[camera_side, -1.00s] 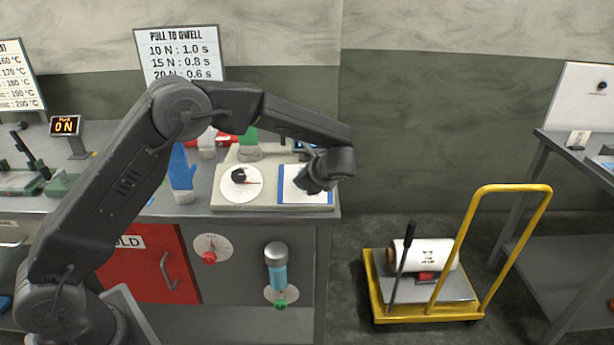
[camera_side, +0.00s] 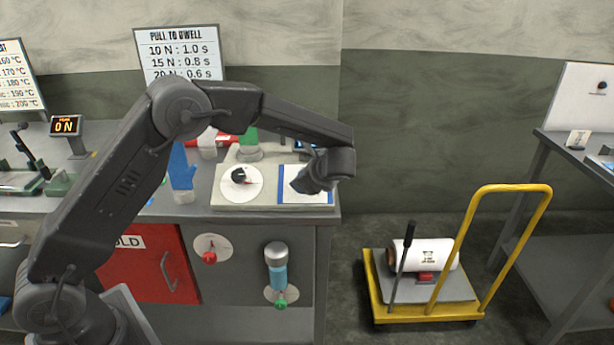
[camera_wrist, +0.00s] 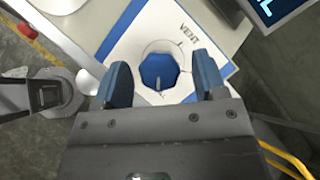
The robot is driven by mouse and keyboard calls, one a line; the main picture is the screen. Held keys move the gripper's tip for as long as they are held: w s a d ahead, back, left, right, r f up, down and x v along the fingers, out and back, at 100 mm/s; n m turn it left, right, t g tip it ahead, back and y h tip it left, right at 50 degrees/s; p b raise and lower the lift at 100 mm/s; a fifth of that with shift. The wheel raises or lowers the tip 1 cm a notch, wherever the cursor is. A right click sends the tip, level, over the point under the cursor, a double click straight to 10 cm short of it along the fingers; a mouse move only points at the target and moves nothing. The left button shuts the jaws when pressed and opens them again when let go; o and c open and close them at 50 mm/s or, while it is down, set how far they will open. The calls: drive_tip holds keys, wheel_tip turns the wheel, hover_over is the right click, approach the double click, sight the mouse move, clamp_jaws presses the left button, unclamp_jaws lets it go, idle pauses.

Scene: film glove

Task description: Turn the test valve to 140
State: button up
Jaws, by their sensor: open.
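A blue, many-sided knob (camera_wrist: 160,73) with a pale pointer mark sits on a white, blue-edged plate (camera_wrist: 125,48) lettered VENT in the wrist view. My gripper (camera_wrist: 163,84) is open, with one finger on each side of the knob and a gap to each. The pointer mark faces the gripper body. In the side view my gripper (camera_side: 302,184) hangs over the same plate (camera_side: 318,197) and hides the knob. Left of it is a white round dial (camera_side: 236,194) with a black knob (camera_side: 239,175) and a red mark. I cannot read which one is the test valve.
A red-knobbed dial (camera_side: 211,246) and a blue cylinder (camera_side: 277,276) are on the cabinet front. A yellow cart (camera_side: 424,315) stands on the floor to the right.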

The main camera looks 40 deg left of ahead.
drive_tip(key=v, duration=1.3)
drive_tip(key=shift+d+r, duration=0.25)
